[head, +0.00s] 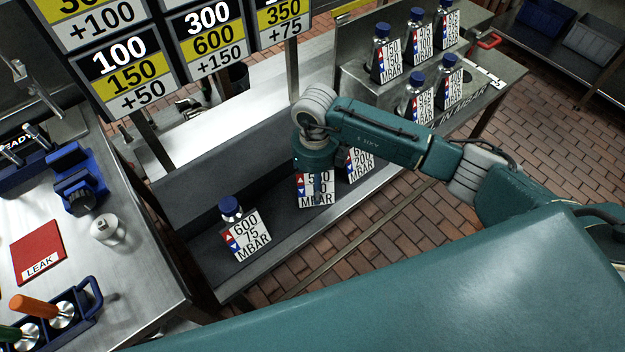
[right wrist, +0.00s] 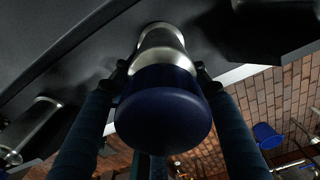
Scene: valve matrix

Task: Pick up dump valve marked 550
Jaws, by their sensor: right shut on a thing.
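The dump valve (right wrist: 163,100) has a blue cap and a silver body. In the right wrist view it sits between the two fingers of my right gripper (right wrist: 162,72), which are shut on it. In the head view my right gripper (head: 317,178) comes down over the middle place of the grey shelf. The white card (head: 304,192) there is partly covered by a finger; I read a number starting with 5 and MBAR. The valve itself is hidden in the head view. I cannot tell whether it still touches the shelf. My left gripper is not in view.
A valve marked 600 / 75 MBAR (head: 240,234) stands to the left on the shelf. Another card (head: 361,165) is close on the right, partly behind my arm. More blue-capped valves (head: 384,55) stand on the rack at back right. Signs hang at upper left.

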